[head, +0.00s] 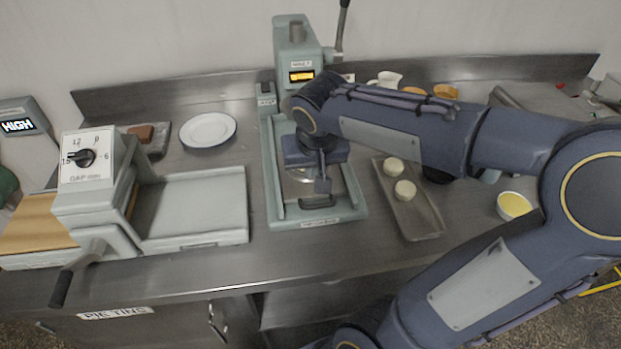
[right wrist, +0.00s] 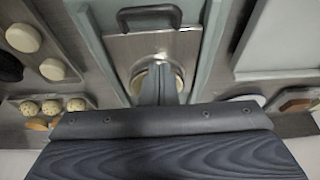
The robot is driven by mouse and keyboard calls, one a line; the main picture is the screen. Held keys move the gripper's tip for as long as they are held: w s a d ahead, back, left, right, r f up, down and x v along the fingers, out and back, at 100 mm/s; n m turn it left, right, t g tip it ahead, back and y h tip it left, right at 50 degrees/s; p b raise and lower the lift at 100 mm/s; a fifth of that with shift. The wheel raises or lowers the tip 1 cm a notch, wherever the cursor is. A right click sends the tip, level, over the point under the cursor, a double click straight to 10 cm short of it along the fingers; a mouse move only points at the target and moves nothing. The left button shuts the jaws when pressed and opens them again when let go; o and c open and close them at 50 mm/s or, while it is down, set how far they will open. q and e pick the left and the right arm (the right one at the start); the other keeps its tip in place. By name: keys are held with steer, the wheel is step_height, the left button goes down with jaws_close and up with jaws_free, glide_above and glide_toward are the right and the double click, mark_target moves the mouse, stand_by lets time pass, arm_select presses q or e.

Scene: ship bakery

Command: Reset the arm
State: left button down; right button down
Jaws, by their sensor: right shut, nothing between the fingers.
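My right arm comes in from the right in the head view. Its right gripper (head: 323,186) points down over the base of the grey-green press (head: 272,160). The right wrist view shows its fingers (right wrist: 158,80) shut together with nothing held. Below them is the press's steel plate (right wrist: 120,50) with a dark handle (right wrist: 149,12) and a round opening or disc, partly hidden by the fingers. Whether the fingertips touch it I cannot tell. My left gripper is in neither view.
A tray (head: 427,229) with two pale dough rounds stands right of the press, and a bowl of yellow filling (head: 514,206) farther right. A gap-dial machine (head: 190,205) and a white plate (head: 208,130) are on the left. The steel counter front (head: 190,270) is clear.

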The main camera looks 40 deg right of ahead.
steer(key=shift+v, duration=2.45)
